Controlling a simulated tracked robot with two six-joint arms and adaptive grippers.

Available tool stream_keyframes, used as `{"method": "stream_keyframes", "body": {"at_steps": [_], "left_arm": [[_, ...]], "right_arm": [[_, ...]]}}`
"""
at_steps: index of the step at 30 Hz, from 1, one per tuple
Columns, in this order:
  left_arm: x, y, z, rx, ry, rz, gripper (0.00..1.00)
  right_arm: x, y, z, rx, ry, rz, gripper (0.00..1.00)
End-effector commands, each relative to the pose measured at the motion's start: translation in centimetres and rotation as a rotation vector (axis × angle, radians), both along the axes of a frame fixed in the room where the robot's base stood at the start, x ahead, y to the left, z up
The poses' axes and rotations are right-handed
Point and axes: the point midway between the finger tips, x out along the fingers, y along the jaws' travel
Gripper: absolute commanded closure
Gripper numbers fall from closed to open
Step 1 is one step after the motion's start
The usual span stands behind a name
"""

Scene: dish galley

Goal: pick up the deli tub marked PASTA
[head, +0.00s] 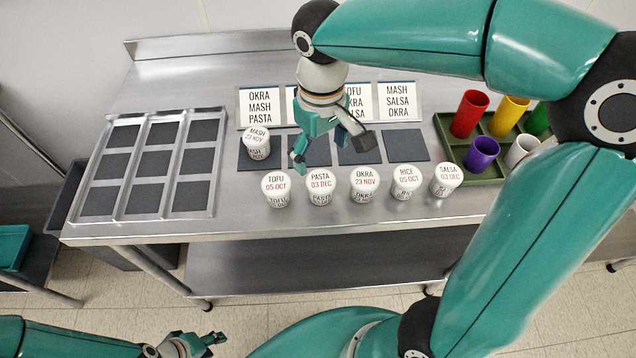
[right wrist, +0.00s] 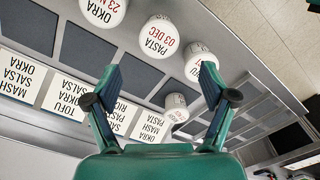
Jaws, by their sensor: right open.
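The white deli tub marked PASTA, 03 DEC (head: 320,187) stands upright in the front row on the steel table, between the TOFU tub (head: 277,188) and the OKRA tub (head: 364,183). My right gripper (head: 332,152) is open and empty, pointing down behind this row. In the right wrist view the PASTA tub (right wrist: 158,38) shows beyond the gap between the open fingers (right wrist: 160,72), not touched. The TOFU tub (right wrist: 197,62) is close to one fingertip there. My left gripper (head: 214,344) is low at the bottom left, away from the table, its fingers apart and empty.
The RICE tub (head: 405,181) and SALSA tub (head: 446,179) continue the row. The MASH tub (head: 256,142) stands on a dark square behind. Label cards (head: 400,101) stand at the back. A steel rack (head: 168,172) lies left; a green tray (head: 452,150) with coloured cups stands right.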

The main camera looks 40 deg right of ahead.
Motion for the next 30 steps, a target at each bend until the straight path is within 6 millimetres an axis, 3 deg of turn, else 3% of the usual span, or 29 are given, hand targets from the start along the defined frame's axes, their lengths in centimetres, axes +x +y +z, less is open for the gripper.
{"method": "stream_keyframes", "body": {"at_steps": [3,9,17,24,30], "left_arm": [[0.0,0.0,-0.1,0.000,0.000,0.000,0.60],[0.0,0.0,-0.1,0.000,0.000,0.000,0.60],[0.0,0.0,0.1,0.000,-0.001,0.000,0.60],[0.0,0.0,0.7,0.000,-0.001,0.000,0.60],[0.0,0.0,0.7,0.000,-0.001,0.000,0.60]], "right_arm": [[0.0,0.1,-2.8,-0.001,0.008,0.002,0.17],[0.1,0.1,-6.1,0.000,0.003,0.005,0.17],[0.2,0.2,-7.7,0.001,0.002,0.005,0.17],[0.5,0.0,-11.0,0.001,0.004,0.007,0.17],[0.5,0.0,-12.3,0.002,0.000,0.008,0.17]]}}
